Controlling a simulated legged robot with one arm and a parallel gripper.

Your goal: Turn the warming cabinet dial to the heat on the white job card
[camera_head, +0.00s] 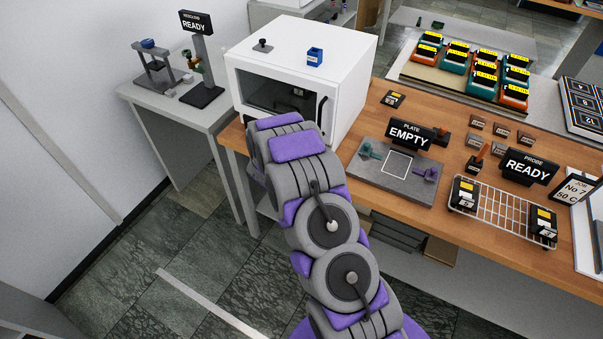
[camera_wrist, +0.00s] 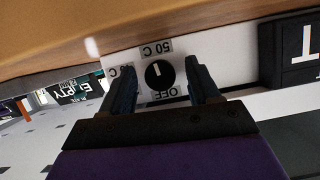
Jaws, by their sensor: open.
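The white warming cabinet (camera_head: 344,62) stands at the table's left end, its dark window and handle facing me. Its black dial (camera_wrist: 160,75) shows in the wrist view, and its white mark points up in that picture, toward the "50 C" label (camera_wrist: 153,48). An upside-down "OFF" label (camera_wrist: 160,94) is below it, and a partly hidden "C" label (camera_wrist: 121,72) is at left. My gripper (camera_wrist: 158,72) is open, with one finger on each side of the dial; contact is unclear. My arm hides dial and gripper in the head view. The white job card (camera_head: 590,215) at right reads "No 7" and "50 C".
A blue block (camera_head: 315,56) and a small dark knobbed object (camera_head: 263,46) sit on the cabinet top. Right of the cabinet are a grey plate fixture (camera_head: 375,187) with an "EMPTY" sign and a wire rack (camera_head: 500,215). A grey side table (camera_head: 210,120) stands left.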

